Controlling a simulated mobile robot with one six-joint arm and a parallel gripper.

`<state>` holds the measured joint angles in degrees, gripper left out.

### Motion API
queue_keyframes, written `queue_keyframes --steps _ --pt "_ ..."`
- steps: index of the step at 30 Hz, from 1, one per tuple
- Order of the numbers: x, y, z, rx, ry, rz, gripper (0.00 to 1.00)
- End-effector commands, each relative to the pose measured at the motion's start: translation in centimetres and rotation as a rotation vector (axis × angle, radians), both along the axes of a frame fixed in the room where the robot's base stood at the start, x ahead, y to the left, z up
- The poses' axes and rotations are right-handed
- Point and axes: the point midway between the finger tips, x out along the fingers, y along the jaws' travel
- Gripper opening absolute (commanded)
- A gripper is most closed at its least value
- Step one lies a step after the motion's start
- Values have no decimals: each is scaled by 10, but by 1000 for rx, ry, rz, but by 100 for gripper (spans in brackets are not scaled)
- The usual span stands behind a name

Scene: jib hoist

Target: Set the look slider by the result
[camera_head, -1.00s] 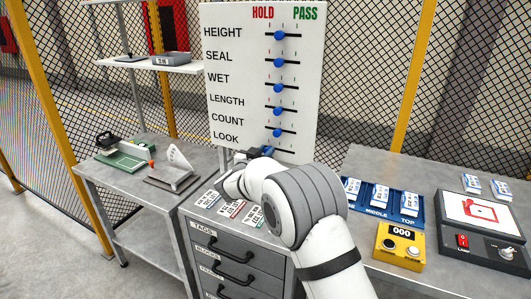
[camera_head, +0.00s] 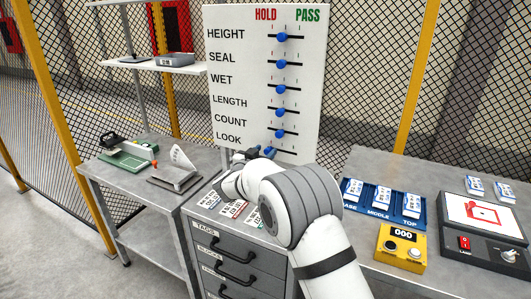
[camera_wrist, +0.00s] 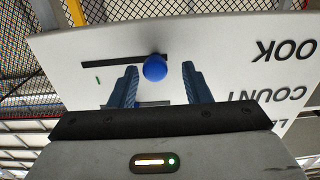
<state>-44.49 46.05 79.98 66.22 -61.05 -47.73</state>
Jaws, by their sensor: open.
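The white slider board (camera_head: 222,95) stands at the back, with HOLD and PASS headings above labelled rows. The blue LOOK knob (camera_head: 270,152) is on the lowest row, left of the line of the knobs above, toward HOLD. In the upside-down wrist view, the LOOK knob (camera_wrist: 155,69) is near the right end of its black slot (camera_wrist: 100,63). My gripper (camera_wrist: 160,82) is open, its blue fingers either side of the knob, with visible gaps to it. In the head view my arm hides most of the gripper.
The yellow counter box (camera_head: 402,246) reads 000. A blue tray (camera_head: 375,215) holds white packs, beside a lamp panel (camera_head: 480,235) with a red drawing. Tags (camera_head: 233,208) lie on the drawer cabinet below my arm. A wedge stand (camera_head: 180,168) is on the left table.

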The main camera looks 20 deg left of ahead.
Motion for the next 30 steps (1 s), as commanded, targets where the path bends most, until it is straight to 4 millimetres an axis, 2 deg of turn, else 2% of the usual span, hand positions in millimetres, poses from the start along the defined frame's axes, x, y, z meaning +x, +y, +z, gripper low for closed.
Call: queue_keyframes --steps 9,13,18,30 --pt "-51 9 -1 1 0 4 44" --pt "-67 12 0 1 -1 4 44" --pt "-73 11 0 1 0 0 44" --pt "-73 11 0 1 0 1 44"
